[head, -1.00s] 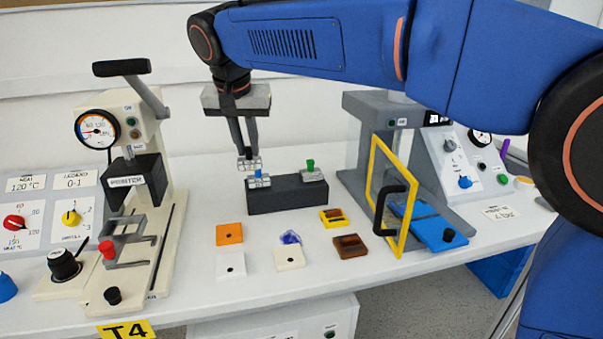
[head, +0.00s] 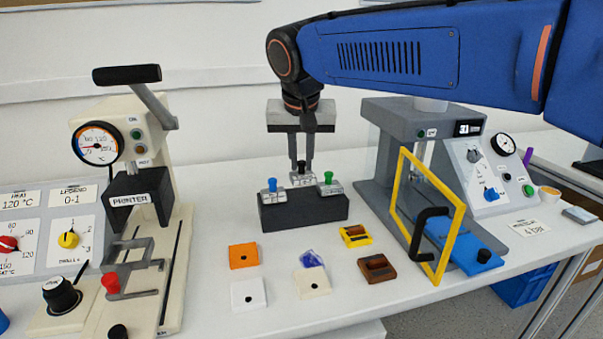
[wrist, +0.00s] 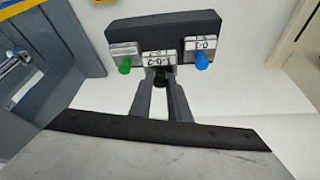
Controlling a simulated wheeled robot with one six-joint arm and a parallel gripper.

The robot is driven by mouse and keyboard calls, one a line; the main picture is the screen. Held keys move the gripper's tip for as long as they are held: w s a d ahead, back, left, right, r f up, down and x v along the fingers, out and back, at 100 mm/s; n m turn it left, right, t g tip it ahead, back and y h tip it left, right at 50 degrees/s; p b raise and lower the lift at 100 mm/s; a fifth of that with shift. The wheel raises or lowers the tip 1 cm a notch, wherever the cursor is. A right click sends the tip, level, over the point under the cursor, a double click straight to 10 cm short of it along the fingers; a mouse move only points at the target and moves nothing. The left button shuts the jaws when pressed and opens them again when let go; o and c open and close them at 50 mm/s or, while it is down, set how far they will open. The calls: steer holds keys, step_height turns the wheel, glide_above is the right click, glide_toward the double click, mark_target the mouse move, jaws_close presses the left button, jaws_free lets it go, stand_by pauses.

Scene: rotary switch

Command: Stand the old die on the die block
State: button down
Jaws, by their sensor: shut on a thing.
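The die block (head: 303,213) is a dark grey bar on the table. A grey die with a blue knob (head: 272,190) stands on its left, and one with a green knob (head: 328,183) on its right. My gripper (head: 302,165) points down, shut on a third grey die with a black knob (head: 301,177), between these two. The wrist view shows my gripper (wrist: 160,88) around the black knob, with the held die's lettered face (wrist: 159,58) between the blue-knob and green-knob dies. I cannot tell whether the held die touches the block.
The cream printer (head: 140,190) stands left, and a grey machine with a yellow-framed guard (head: 432,215) stands right. Several small tiles, including an orange one (head: 243,255) and a brown one (head: 376,268), lie in front of the block.

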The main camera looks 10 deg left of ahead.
mark_target(301, 170)
steer(key=shift+f, duration=1.7)
steer(key=c, duration=1.7)
jaws_free()
steer(key=shift+f, duration=0.15)
steer(key=shift+o, duration=0.2)
steer(key=v, duration=1.2)
